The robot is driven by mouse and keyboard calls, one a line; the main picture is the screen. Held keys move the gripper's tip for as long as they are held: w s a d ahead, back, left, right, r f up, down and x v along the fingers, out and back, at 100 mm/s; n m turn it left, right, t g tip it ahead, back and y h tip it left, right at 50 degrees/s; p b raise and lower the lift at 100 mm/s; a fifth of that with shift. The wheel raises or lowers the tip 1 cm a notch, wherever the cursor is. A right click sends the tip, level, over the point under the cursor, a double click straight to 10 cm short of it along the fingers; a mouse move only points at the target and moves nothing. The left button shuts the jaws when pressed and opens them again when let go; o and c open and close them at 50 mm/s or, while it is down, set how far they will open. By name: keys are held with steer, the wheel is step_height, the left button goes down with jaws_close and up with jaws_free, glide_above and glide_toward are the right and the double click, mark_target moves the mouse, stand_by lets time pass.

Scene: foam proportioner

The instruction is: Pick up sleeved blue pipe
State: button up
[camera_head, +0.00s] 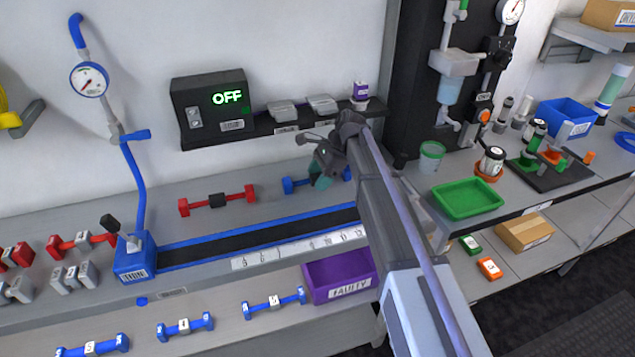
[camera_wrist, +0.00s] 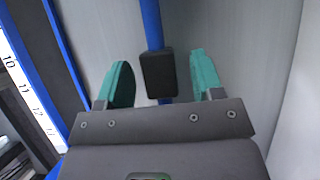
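The sleeved blue pipe (camera_wrist: 151,22) shows in the wrist view, with a black sleeve (camera_wrist: 158,73) around its middle. In the head view, the blue pipe (camera_head: 290,186) lies on the grey bench behind the measuring track, and its middle is hidden by my gripper (camera_head: 321,172). In the wrist view my gripper (camera_wrist: 160,80) is open, with one teal finger on each side of the sleeve and visible gaps between. I cannot tell how far above the pipe the fingertips are.
A red pipe with a black sleeve (camera_head: 217,200) lies to the left. The blue-edged track (camera_head: 255,239) with a number scale runs in front. A purple FAULTY bin (camera_head: 340,278) stands below it. A shelf with a box reading OFF (camera_head: 212,105) is on the wall behind.

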steer(key=c, duration=1)
steer(key=shift+r, duration=0.1)
steer(key=shift+s+d+r+p, duration=0.1)
steer(key=shift+s+r+p, duration=0.2)
steer(key=shift+p, duration=0.15)
steer(key=s+d+r+p, duration=0.2)
steer(key=s+r+p, duration=0.2)
steer(key=s, duration=0.2)
steer(key=s+d+r+p, duration=0.3)
steer(key=s, duration=0.4)
steer(key=s+r+p, duration=0.1)
steer(key=r+p, duration=0.2)
steer(key=s+d+r+p, duration=0.1)
steer(key=r+p, duration=0.3)
steer(key=s+r+p, duration=0.2)
steer(key=r+p, duration=0.1)
steer(key=r, duration=0.1)
steer(key=shift+s+d+p, duration=0.1)
steer(key=shift+d+p, duration=0.15)
steer(key=shift+p, duration=0.15)
